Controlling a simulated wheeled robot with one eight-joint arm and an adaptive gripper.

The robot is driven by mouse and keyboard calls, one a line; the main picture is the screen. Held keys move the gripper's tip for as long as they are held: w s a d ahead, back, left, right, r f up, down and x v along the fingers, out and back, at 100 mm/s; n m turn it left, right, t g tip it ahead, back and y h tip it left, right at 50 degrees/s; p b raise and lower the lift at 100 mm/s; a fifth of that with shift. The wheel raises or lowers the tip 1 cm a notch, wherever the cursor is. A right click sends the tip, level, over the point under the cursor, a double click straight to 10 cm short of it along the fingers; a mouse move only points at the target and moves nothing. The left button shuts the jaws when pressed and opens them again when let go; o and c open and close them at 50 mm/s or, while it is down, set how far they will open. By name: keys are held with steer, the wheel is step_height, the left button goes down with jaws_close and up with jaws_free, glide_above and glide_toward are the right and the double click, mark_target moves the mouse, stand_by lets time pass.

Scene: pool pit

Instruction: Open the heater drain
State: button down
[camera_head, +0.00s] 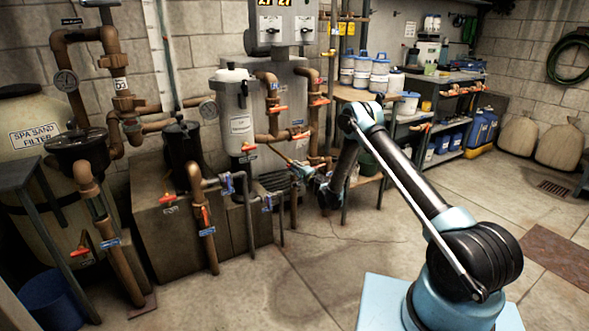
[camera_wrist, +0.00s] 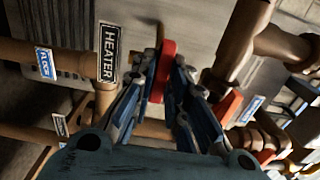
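A red valve handle (camera_wrist: 167,62) stands upright in the middle of the wrist view, beside a pipe with a black HEATER label (camera_wrist: 109,52). My gripper (camera_wrist: 164,68) has its two blue and grey fingers on either side of this handle. The fingertips close in on it with almost no gap, and the handle's lower part runs down between them. In the head view my gripper (camera_head: 318,180) is low among the pipes in front of the grey heater (camera_head: 285,95). The handle between the fingers is too small to make out there.
Another red handle (camera_wrist: 226,108) and brown pipes (camera_wrist: 283,42) crowd the right side of the wrist view. A pipe with a blue label (camera_wrist: 45,63) is at left. In the head view, a shelf (camera_head: 450,155) stands behind my arm; the concrete floor (camera_head: 350,270) in front is clear.

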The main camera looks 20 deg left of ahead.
stand_by(0.5)
steer(key=n, duration=1.8)
steer(key=shift+n, duration=0.3)
steer(key=c, duration=1.5)
jaws_free()
